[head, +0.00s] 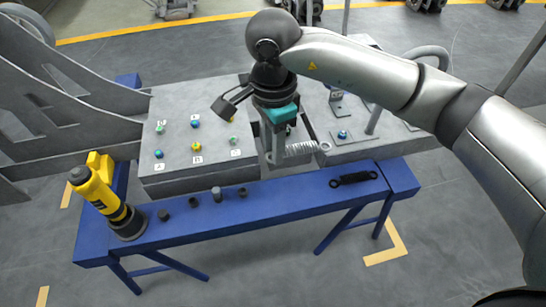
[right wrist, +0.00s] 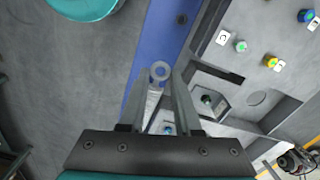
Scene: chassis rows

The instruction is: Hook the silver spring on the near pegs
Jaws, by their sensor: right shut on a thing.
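The silver spring (head: 302,149) lies about level, with a ring at its right end. My right gripper (head: 274,160) is shut on its left part and holds it over the front edge of the grey chassis, apart from the pegs. In the right wrist view the spring (right wrist: 155,92) runs between the fingers (right wrist: 163,85), its ring (right wrist: 159,70) towards the tips. A blue-topped peg (head: 343,134) stands on a block right of the spring. A second blue-topped peg (head: 289,130) is partly hidden behind my gripper. My left gripper is out of view.
A blue bench (head: 270,207) runs along the front. It carries a black spring (head: 353,178), several dark cylinders (head: 217,194) and a yellow tool (head: 100,190). Coloured, lettered studs (head: 196,147) stand on the chassis (head: 205,172) at left. An upright rod (head: 374,119) stands right of the pegs.

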